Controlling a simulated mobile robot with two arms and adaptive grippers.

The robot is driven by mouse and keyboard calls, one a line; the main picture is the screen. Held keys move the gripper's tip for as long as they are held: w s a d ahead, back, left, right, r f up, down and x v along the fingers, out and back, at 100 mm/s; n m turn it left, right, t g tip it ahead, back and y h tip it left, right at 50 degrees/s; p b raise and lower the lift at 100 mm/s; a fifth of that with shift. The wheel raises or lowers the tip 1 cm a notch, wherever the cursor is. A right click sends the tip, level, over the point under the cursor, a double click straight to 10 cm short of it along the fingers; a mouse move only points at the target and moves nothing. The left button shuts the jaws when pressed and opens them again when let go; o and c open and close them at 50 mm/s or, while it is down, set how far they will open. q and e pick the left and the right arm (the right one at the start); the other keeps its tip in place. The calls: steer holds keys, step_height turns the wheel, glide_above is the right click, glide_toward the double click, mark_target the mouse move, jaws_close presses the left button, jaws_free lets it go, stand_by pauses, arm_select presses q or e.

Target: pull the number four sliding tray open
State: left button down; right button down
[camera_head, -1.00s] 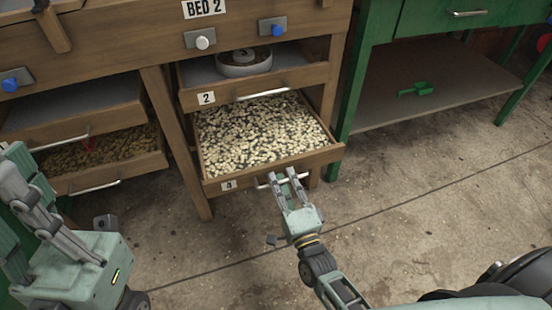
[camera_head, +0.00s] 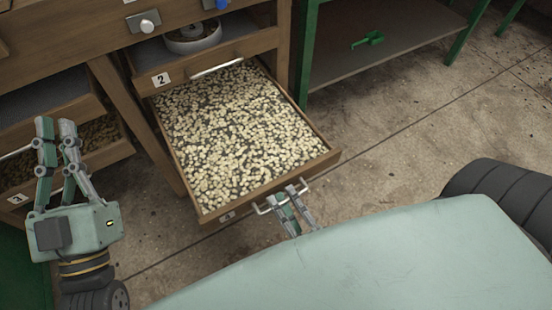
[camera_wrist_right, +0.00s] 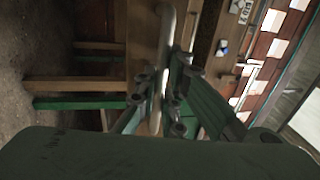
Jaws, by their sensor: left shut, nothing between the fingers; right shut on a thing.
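The number four tray (camera_head: 326,158) is a wooden sliding tray full of pale beans, below the tray with the number 2 label. It stands well out of the cabinet. Its small front label (camera_head: 227,216) is hard to read. My right gripper (camera_head: 288,204) is shut on the tray's metal handle (camera_head: 262,209). The handle also shows as a pale bar in the right wrist view (camera_wrist_right: 166,45), between the fingers. My own body hides part of the right arm. My left gripper (camera_head: 57,128) is shut and empty at the left, in front of the left-hand trays.
The number 2 tray (camera_head: 220,54) above is slightly out and holds a round container (camera_head: 192,36). Left-hand trays (camera_head: 108,152) stand near my left gripper. A green bench (camera_head: 402,45) carries a green scoop (camera_head: 368,40).

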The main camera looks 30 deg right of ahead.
arm_select(q)
steer(key=shift+w+f, duration=0.15)
steer(key=shift+f, duration=0.25)
arm_select(e)
steer(key=shift+s, duration=0.5)
steer(key=c, duration=2.1)
jaws_free()
steer(key=s, duration=0.4)
steer(key=s+f, duration=0.1)
steer(key=s, duration=0.3)
steer(key=s+f, duration=0.1)
steer(key=s, duration=0.2)
steer(key=shift+s+d+f, duration=0.2)
steer(key=shift+s, duration=0.2)
